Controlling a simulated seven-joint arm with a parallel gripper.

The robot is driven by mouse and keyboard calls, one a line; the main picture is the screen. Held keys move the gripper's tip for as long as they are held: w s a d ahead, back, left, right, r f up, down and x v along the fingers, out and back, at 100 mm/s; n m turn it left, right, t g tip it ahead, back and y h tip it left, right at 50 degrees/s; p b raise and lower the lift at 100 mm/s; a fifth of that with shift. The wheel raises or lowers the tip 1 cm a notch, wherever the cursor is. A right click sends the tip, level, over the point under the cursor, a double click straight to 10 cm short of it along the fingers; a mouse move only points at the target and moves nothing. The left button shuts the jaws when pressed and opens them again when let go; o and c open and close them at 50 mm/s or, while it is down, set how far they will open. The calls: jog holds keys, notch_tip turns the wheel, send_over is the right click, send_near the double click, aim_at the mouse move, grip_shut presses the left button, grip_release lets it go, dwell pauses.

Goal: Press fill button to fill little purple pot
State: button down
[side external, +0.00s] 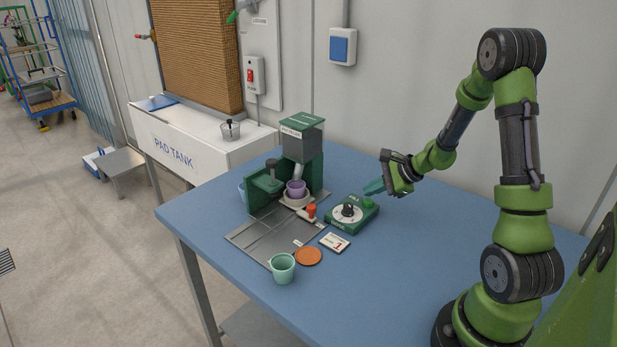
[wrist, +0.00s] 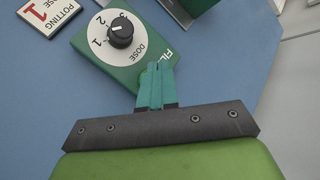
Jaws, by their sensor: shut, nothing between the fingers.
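The little purple pot (side external: 296,188) stands upright under the spout of the green and grey dispenser (side external: 303,140). Its contents cannot be made out. The green dose box (side external: 350,216) sits to the right of the dispenser, with a black dial on a white numbered face (wrist: 119,32). The green fill button (side external: 368,202) is on the box's right end; in the wrist view it is mostly hidden by my fingers. My gripper (side external: 373,187) is shut and empty, its teal fingertips (wrist: 156,72) over the button end. They look slightly above the button; contact cannot be seen.
A grey tray (side external: 262,240) lies before the dispenser. A mint cup (side external: 283,268), an orange disc (side external: 309,256) and a card marked 1 (side external: 335,243) lie near its front. The blue table (side external: 400,270) is clear on the right.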

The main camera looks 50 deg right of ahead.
aim_at(372, 202)
jog(key=shift+f, duration=0.1)
dwell(0.3)
jog(key=shift+f, duration=0.35)
jog(key=shift+f, duration=0.5)
dwell(0.6)
dwell(0.3)
jog(key=shift+r, duration=0.95)
jog(key=shift+r, duration=2.5)
